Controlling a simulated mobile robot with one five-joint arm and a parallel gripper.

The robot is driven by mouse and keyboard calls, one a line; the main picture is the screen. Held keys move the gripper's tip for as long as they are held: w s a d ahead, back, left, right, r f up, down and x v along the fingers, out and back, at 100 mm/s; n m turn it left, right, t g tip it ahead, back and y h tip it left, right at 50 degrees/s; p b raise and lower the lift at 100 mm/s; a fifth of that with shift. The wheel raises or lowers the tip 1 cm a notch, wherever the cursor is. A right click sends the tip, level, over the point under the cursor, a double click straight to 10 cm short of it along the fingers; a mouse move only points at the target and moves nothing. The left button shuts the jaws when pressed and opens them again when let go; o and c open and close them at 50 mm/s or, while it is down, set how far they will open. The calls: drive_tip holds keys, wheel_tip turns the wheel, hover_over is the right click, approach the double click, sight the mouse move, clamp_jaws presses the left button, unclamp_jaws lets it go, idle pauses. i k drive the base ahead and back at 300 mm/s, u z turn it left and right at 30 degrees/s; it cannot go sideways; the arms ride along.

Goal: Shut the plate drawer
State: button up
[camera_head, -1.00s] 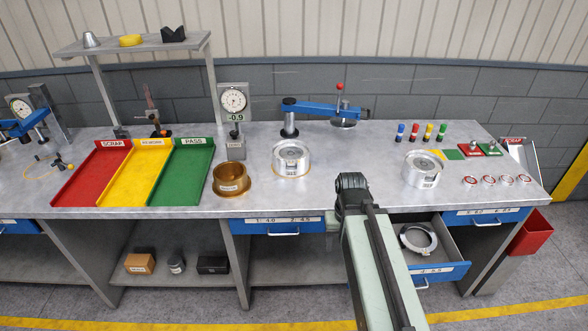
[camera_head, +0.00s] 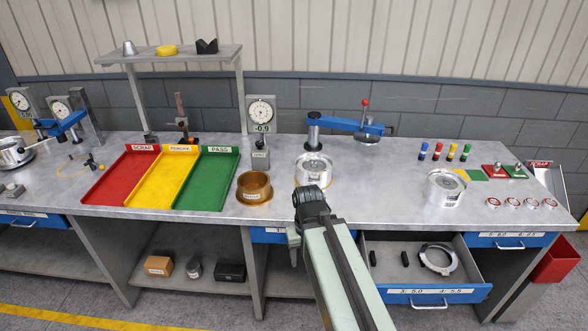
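The open plate drawer (camera_head: 430,296) sticks out from under the right part of the bench. Its blue front carries a white label strip reading 3: 5.0 and 4: 5.5, and a pale bar handle (camera_head: 428,305). Inside lie a metal ring plate (camera_head: 438,259) and two small black pieces (camera_head: 405,258). My arm rises from the bottom of the picture to a dark joint in front of the bench edge, left of the drawer.
A shut blue drawer (camera_head: 505,240) sits to the right of the open one, and a red bin (camera_head: 555,262) hangs beyond it. Another blue drawer front (camera_head: 272,236) shows partly behind my arm. Metal parts and red, yellow and green trays stand on the bench. Floor is clear at lower left.

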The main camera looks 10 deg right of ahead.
sight(396, 270)
drive_tip(key=i, duration=1.3)
drive_tip(key=z, duration=0.05)
drive_tip(key=k, duration=0.5)
drive_tip(key=z, duration=1.55)
drive_tip(key=k, duration=0.95)
drive_tip(key=u, duration=0.7)
drive_tip(key=i, duration=1)
drive_tip(key=z, duration=0.05)
